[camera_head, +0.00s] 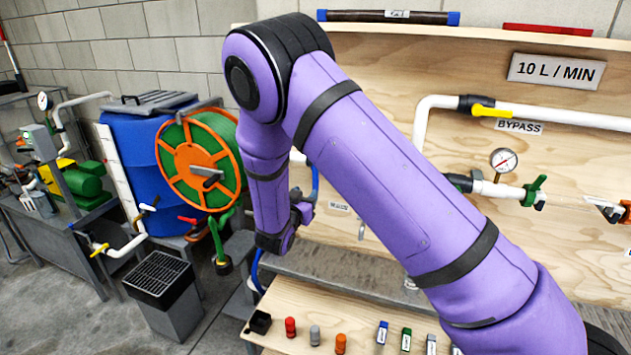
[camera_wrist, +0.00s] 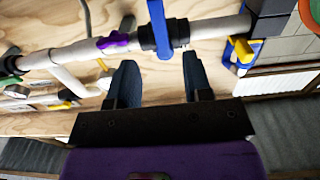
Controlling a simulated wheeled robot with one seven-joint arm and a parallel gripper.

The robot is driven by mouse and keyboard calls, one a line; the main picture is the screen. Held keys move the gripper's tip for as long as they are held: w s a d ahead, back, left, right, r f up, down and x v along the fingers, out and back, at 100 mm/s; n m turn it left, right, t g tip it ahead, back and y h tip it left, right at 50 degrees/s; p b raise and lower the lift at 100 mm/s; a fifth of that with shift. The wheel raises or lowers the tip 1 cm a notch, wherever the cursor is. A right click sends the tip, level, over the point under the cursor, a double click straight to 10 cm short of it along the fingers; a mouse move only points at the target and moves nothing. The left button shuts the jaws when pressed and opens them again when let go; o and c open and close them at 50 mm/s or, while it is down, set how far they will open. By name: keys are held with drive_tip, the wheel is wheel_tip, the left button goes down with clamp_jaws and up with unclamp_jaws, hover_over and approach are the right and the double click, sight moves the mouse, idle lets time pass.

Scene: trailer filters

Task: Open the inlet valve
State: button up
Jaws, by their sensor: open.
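In the wrist view, a blue lever handle (camera_wrist: 158,28) crosses a black fitting (camera_wrist: 180,33) on a white pipe (camera_wrist: 80,53). No label shows on it, so I cannot tell for sure that it is the inlet valve. My gripper (camera_wrist: 160,78) is open and empty, with one dark finger on each side of the lever's line. The lever's lower end appears just ahead of the gap between the fingers; contact cannot be told. A smaller purple handle (camera_wrist: 118,41) sits on the same pipe to the left. In the head view, my gripper (camera_head: 303,208) is near the board, and my arm hides the pipe there.
The plywood board carries a yellow-handled bypass valve (camera_head: 490,111), a gauge (camera_head: 503,160) and a green valve handle (camera_head: 534,190). A blue barrel (camera_head: 137,160) and a hose reel (camera_head: 197,160) stand left.

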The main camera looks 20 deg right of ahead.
sight(315, 181)
drive_tip(key=x, duration=0.9)
clamp_jaws()
